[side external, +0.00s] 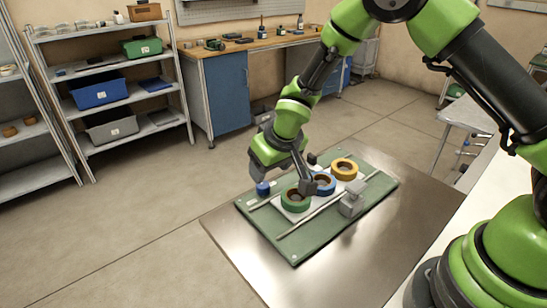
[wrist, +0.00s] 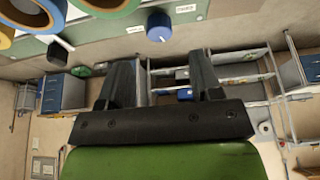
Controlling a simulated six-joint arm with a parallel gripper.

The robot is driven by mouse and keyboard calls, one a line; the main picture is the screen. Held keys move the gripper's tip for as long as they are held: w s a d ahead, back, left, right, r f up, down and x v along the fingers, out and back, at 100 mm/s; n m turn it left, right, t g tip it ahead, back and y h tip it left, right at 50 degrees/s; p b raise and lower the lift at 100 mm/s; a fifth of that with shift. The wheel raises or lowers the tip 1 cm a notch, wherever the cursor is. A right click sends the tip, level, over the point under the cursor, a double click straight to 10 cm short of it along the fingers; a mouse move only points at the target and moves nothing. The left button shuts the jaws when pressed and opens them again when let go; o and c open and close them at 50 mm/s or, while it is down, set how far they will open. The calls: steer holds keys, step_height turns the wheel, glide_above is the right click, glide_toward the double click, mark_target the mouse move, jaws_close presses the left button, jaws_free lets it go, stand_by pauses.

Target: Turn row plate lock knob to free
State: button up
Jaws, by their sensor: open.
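The row plate lock knob is most likely the blue round knob (side external: 262,188) at the left end of the green board (side external: 296,258). It also shows near the top of the wrist view (wrist: 159,27), with a pale mark on its side. Small white labels (wrist: 135,29) sit near it, too small to read surely. My gripper (side external: 306,186) is over the board, to the right of the knob in the side view, near the green and blue reels. In the wrist view my gripper (wrist: 162,62) has its fingers spread, with nothing between them. The knob is beyond the fingertips, apart from them.
A green reel (side external: 296,203), a blue reel (side external: 323,186) and a yellow reel (side external: 344,169) stand in a row on a pale plate between rails. A grey block (side external: 351,201) stands at the board's front right. The metal table (side external: 345,270) is bare in front.

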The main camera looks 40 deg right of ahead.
mark_target(267, 182)
steer(key=shift+v, duration=1.75)
steer(key=shift+w, duration=0.15)
steer(key=w+m+g, duration=0.1)
steer(key=m, duration=0.1)
steer(key=w+d+m, duration=0.1)
steer(key=m, duration=0.2)
steer(key=w+m+g+h, duration=0.1)
steer(key=m, duration=0.1)
steer(key=shift+w+d+m+g, duration=0.2)
steer(key=shift+w+m+g, duration=0.05)
steer(key=shift+m+g, duration=0.05)
steer(key=f+m, duration=0.1)
steer(key=f, duration=0.2)
steer(key=a+f+m+g, duration=0.1)
steer(key=f+m, duration=0.1)
steer(key=f, duration=0.1)
steer(key=f+m+g+y, duration=0.1)
steer(key=f, duration=0.2)
steer(key=shift+w+a+f+m, duration=0.1)
steer(key=shift+w+a+m, duration=0.05)
steer(key=shift+w+m, duration=0.15)
steer(key=shift+c, duration=0.3)
